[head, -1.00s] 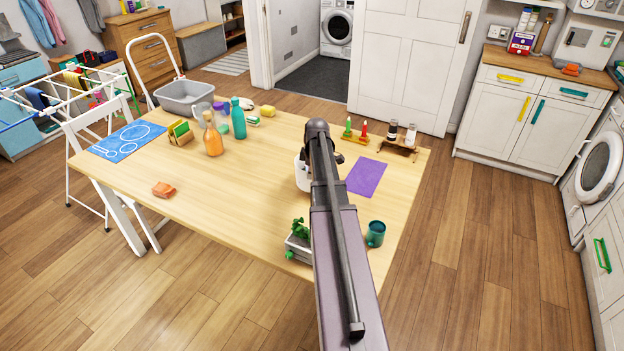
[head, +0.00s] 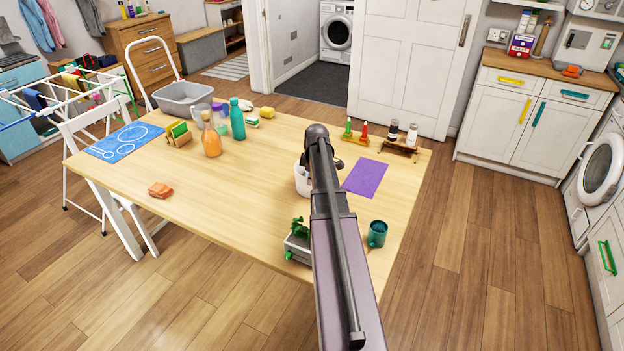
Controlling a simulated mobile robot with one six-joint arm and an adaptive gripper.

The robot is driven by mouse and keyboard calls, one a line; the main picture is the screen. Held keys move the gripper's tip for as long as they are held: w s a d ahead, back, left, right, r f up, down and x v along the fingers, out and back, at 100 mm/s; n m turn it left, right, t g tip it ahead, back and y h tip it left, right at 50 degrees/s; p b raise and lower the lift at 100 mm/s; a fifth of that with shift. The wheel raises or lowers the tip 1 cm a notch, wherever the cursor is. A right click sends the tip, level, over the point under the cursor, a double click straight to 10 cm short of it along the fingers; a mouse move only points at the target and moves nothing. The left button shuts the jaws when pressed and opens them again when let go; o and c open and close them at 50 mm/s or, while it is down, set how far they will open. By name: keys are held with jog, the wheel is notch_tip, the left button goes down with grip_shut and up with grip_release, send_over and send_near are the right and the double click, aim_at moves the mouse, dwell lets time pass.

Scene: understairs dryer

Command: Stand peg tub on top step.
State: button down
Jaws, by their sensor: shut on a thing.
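A white tub (head: 302,181), which looks like the peg tub, shows beside my arm over the right part of the table. My arm covers much of it, and I cannot tell whether it touches the tabletop. My gripper is hidden behind my own arm, so its fingers do not show. A white looped rail (head: 150,58) stands behind the table at the left, and a white folding frame (head: 110,200) stands at the table's left end. No top step shows clearly on either.
The wooden table (head: 230,205) is clear in its middle. Bottles (head: 237,122), a grey basin (head: 184,97) and a drying rack (head: 50,95) are farther left. Floor is free at right.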

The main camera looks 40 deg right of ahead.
jog(key=shift+f, duration=0.15)
jog(key=c, duration=0.8)
grip_release()
jog(key=shift+r, duration=0.2)
notch_tip(320, 180, up, 12)
jog(key=s+p, duration=0.1)
jog(key=p, duration=1.1)
jog(key=shift+s+d, duration=0.2)
jog(key=shift+s, duration=0.1)
jog(key=shift+f, duration=0.1)
